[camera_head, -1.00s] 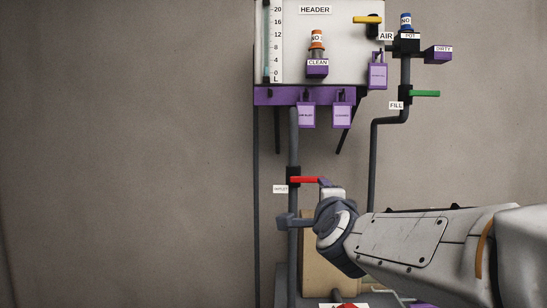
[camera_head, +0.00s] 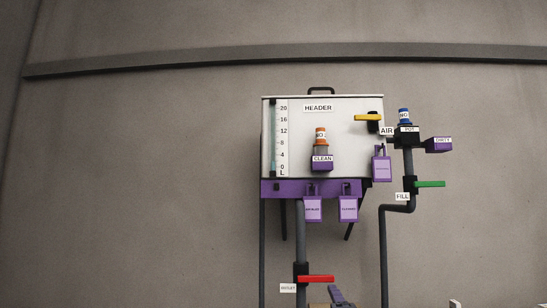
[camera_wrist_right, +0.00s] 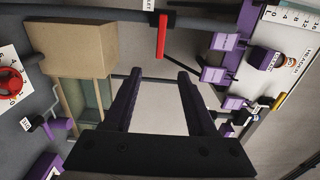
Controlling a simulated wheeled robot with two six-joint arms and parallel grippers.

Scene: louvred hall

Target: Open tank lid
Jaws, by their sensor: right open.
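The white tank marked HEADER (camera_head: 345,140) hangs on the wall in the head view. A dark handle (camera_head: 320,90) stands on its top edge, where the lid appears shut; the top surface itself cannot be seen. In the right wrist view the tank's front (camera_wrist_right: 292,35) shows turned sideways at the upper right. My right gripper (camera_wrist_right: 160,74) is open and empty there, below the red outlet lever (camera_wrist_right: 161,37) in the picture and apart from it. In the head view, one of its purple fingers shows at the bottom edge, well below the tank. My left gripper is out of view.
The red lever (camera_head: 316,279) is on the pipe below the tank. A yellow lever (camera_head: 367,118), a green lever (camera_head: 430,184), a blue-topped pot (camera_head: 406,135) and hanging purple tags (camera_head: 348,208) crowd the right and underside. The wall above the tank is clear up to a horizontal rail (camera_head: 200,62).

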